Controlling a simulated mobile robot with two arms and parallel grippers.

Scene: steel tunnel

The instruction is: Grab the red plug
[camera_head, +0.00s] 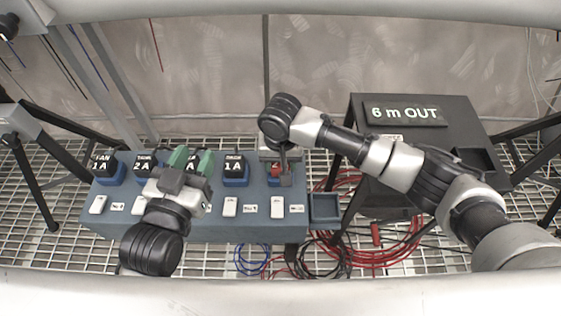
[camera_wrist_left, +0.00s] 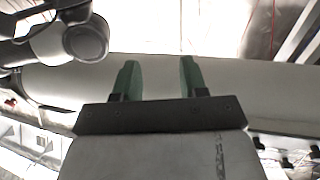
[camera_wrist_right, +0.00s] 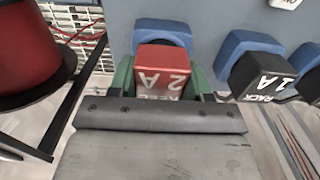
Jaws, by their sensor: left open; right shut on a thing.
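The red plug (camera_wrist_right: 162,72), marked "2 A", sits at a blue socket (camera_wrist_right: 163,33) on the grey-blue panel. My right gripper (camera_wrist_right: 165,80) is shut on it, one green finger on each side. In the head view the red plug (camera_head: 275,170) is partly hidden under my right gripper (camera_head: 283,172) at the panel's right end. I cannot tell whether it is still seated. My left gripper (camera_head: 190,160) is open and empty over the middle of the panel. Its two green fingers stand apart in the left wrist view (camera_wrist_left: 155,78).
Black plugs in blue sockets line the panel (camera_head: 185,222), such as the rightmost black plug (camera_head: 235,164), with white switches below. A small empty tray (camera_head: 324,207) adjoins the panel's right end. A black stand (camera_head: 363,112) with a "6 m OUT" sign is further right. Cables lie on the grating.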

